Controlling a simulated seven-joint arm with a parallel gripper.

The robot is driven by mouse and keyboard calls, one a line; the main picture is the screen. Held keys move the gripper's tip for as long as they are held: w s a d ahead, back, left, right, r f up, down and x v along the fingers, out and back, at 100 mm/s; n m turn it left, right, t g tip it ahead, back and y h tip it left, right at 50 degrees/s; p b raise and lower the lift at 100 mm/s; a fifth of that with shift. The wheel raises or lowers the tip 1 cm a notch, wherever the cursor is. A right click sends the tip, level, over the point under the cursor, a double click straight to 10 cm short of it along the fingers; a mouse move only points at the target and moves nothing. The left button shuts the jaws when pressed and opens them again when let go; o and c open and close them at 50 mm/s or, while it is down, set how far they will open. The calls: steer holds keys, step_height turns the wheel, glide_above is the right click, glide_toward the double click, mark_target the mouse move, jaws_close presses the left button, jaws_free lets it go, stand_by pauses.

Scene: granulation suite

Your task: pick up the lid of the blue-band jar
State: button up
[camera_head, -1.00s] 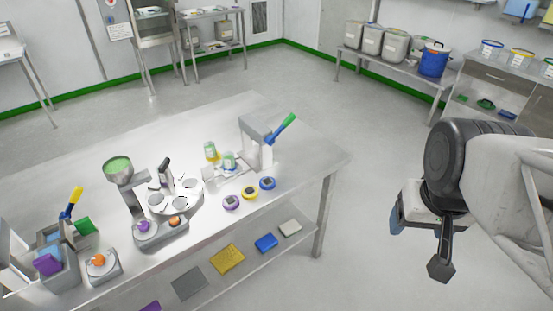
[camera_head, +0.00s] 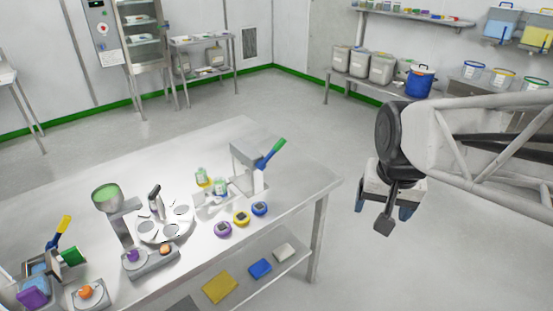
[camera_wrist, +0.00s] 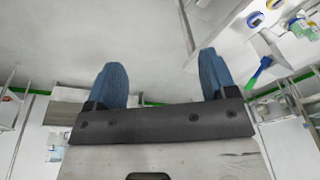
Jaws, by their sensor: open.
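The blue-band jar (camera_head: 260,208) is a small, low, round jar near the right end of the steel table. Its dark top looks like the lid, but it is too small to tell lid from body. It also shows in the wrist view (camera_wrist: 255,19) near the top edge, right of the fingers. My gripper (camera_head: 389,205) hangs over open floor to the right of the table, well away from the jar. In the wrist view its two blue fingers (camera_wrist: 162,62) are apart with nothing between them.
A yellow-band jar (camera_head: 241,217) and a purple-band jar (camera_head: 223,229) stand left of the blue one. The steel table's (camera_head: 300,180) right end is clear.

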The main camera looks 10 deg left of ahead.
steer(key=w+a+f+m, duration=0.2)
steer(key=w+a, duration=0.5)
steer(key=w, duration=0.5)
steer(key=m+g, duration=0.2)
steer(key=m, duration=0.3)
glide_above(259, 205)
step_height(259, 205, down, 18)
steer(key=shift+r, duration=0.2)
steer(key=shift+s, duration=0.1)
steer(key=shift+f, duration=3)
steer(key=shift+f, duration=3)
